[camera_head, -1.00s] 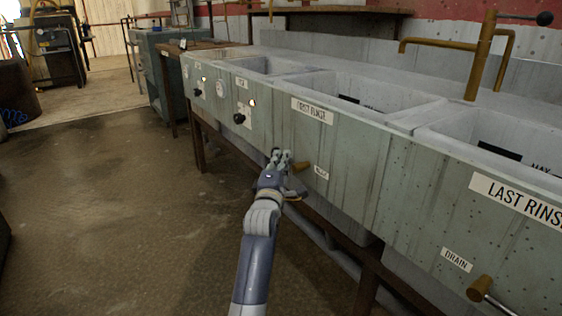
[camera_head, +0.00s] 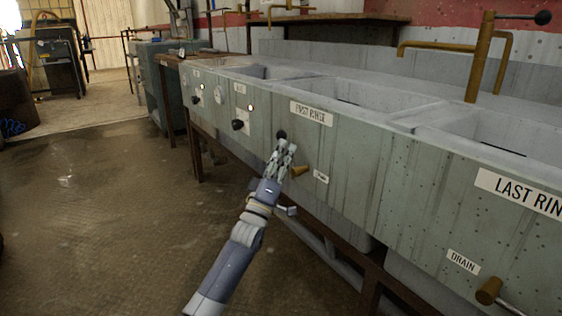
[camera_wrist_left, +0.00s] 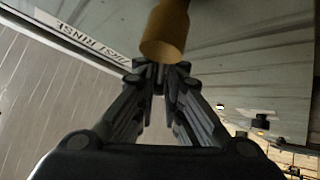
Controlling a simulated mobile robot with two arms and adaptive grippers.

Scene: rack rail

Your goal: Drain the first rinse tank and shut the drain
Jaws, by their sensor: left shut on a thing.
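The first rinse tank (camera_head: 345,144) has a grey-green front with a FIRST RINSE label. Its brass drain valve (camera_head: 299,171) sticks out beside a small label, and shows at the top of the left wrist view (camera_wrist_left: 166,32). My left gripper (camera_head: 284,150) is just left of the valve, shut on the drain handle. A dark round knob (camera_head: 281,134) shows just above the fingertips. The fingers hide most of the handle. In the left wrist view the fingertips (camera_wrist_left: 158,70) are together just below the valve's end. The water level cannot be seen. My right gripper is not in view.
The last rinse tank (camera_head: 440,220) is at the right, with its own brass drain valve (camera_head: 489,290). A brass tap (camera_head: 480,58) stands above the tanks. A black control knob (camera_head: 238,124) is left of my gripper. The floor in front is clear.

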